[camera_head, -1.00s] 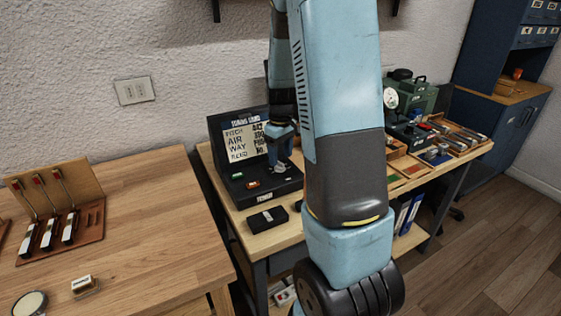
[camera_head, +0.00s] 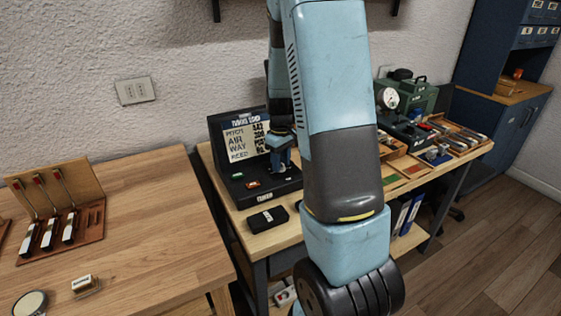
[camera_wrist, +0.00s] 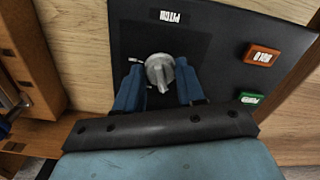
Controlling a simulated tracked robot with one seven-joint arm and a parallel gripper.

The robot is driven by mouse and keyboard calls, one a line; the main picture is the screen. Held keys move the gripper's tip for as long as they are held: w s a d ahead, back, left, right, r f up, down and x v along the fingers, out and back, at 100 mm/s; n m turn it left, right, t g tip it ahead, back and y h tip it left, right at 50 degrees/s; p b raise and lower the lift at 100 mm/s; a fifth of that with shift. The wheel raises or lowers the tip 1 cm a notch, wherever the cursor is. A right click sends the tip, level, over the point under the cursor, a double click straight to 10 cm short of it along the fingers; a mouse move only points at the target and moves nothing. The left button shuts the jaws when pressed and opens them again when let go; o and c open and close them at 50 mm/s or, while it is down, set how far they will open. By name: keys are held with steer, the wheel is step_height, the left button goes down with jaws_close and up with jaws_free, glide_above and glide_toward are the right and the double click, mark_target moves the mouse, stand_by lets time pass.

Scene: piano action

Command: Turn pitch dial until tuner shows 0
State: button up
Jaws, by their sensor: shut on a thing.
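The pitch dial (camera_wrist: 160,72) is a grey round knob with a raised bar, on the black tuner panel (camera_wrist: 225,75) in the wrist view. My gripper (camera_wrist: 158,85) has its two blue fingers on either side of the dial, closed on it. In the head view my gripper (camera_head: 280,158) is low over the right part of the tuner's base and hides the dial. The tuner's upright screen (camera_head: 243,138) shows lines of text with values at the right. The values are too small and partly covered to read.
An orange button (camera_wrist: 262,56) and a green button (camera_wrist: 250,98) sit on the panel beside the dial. A small black box (camera_head: 267,218) lies in front of the tuner. A green machine (camera_head: 408,92) and parts trays (camera_head: 462,135) stand to the right.

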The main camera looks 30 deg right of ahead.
steer(key=c, duration=0.3)
steer(key=shift+m, duration=0.3)
steer(key=m, duration=0.3)
steer(key=shift+a+m, duration=0.1)
steer(key=shift+m, duration=1.9)
steer(key=o, duration=1)
steer(key=shift+c, duration=0.2)
steer(key=shift+r, duration=0.1)
